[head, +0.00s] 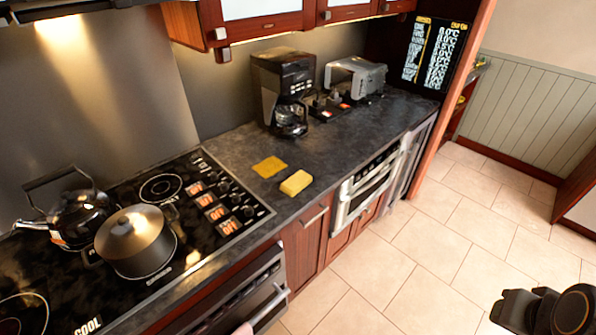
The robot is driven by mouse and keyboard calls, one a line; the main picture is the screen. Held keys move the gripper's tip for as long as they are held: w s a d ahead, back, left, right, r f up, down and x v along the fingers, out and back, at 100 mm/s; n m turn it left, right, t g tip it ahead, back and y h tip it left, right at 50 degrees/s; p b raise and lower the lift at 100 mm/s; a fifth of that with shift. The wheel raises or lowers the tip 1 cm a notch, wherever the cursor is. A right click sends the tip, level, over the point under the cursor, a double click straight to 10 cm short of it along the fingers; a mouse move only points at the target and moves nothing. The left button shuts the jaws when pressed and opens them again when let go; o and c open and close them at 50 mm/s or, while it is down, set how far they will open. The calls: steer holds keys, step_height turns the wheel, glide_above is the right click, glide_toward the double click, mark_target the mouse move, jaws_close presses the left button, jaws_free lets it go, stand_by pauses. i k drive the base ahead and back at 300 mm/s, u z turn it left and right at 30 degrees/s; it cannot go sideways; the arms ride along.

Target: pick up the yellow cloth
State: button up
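The yellow cloth (270,167) lies flat on the dark countertop, to the right of the stove. A thicker pale yellow block that looks like a sponge (296,183) sits just in front and to the right of it, near the counter's front edge. A dark part of my arm shows at the bottom right, over the floor and well away from the counter. I cannot make out gripper fingers there.
A black stove (150,225) with a kettle (72,213) and a lidded pot (135,240) is at left. A coffee maker (283,85) and a toaster (356,78) stand behind the cloth. Upper cabinets (262,25) overhang the counter. The tiled floor (430,250) is clear.

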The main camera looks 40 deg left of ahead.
mark_target(299, 181)
steer(key=u, duration=0.55)
steer(key=i, duration=0.9)
steer(key=u, duration=1.5)
steer(key=i, duration=0.45)
steer(key=u, duration=0.4)
